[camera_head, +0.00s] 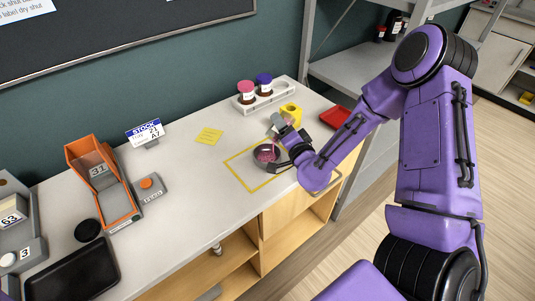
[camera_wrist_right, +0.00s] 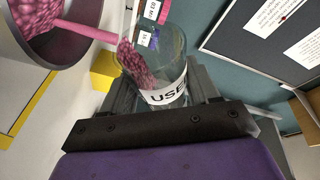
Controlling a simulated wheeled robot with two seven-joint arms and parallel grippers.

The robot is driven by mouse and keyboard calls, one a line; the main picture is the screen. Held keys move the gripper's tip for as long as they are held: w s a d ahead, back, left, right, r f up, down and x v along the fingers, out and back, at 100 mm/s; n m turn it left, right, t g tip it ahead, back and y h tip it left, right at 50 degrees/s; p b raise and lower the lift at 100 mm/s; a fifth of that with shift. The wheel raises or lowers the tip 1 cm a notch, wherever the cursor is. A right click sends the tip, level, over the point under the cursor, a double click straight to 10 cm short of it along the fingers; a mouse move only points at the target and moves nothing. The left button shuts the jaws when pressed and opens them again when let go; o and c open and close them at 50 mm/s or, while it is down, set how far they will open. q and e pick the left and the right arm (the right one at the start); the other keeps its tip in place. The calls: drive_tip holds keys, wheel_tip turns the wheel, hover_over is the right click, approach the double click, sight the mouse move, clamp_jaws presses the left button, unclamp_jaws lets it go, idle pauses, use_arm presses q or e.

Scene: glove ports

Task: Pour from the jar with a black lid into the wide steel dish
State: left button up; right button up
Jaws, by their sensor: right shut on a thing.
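The wide steel dish (camera_head: 256,160) sits inside a yellow outline on the counter and holds pink granules. It also shows at the upper left of the right wrist view (camera_wrist_right: 92,50). My right gripper (camera_head: 287,137) is shut on a clear glass jar (camera_wrist_right: 165,85) labelled "USE", tilted over the dish. Pink granules lie in the jar and a pink stream (camera_wrist_right: 85,30) runs from its mouth into the dish. The jar is open; a black disc (camera_head: 87,230), perhaps its lid, lies on the counter at the left. My left gripper is not in view.
A white rack (camera_head: 262,101) with pink-lidded and purple-lidded jars stands behind the dish. A yellow block (camera_head: 291,112) and a red tray (camera_head: 334,117) are close by. An orange bin (camera_head: 95,160), grey scale and black tray (camera_head: 70,272) are at the left.

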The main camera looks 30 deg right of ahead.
idle(0.4)
drive_tip(key=shift+a+r+n+t+b, duration=0.15)
drive_tip(key=shift+a+n+t+b, duration=0.15)
drive_tip(key=shift+n+b, duration=0.5)
drive_tip(key=shift+s+b, duration=0.1)
drive_tip(key=shift+b, duration=0.2)
drive_tip(key=shift+a+r+n+b, duration=0.1)
drive_tip(key=shift+a+n+b, duration=0.05)
drive_tip(key=shift+n+b, duration=0.2)
idle(2.6)
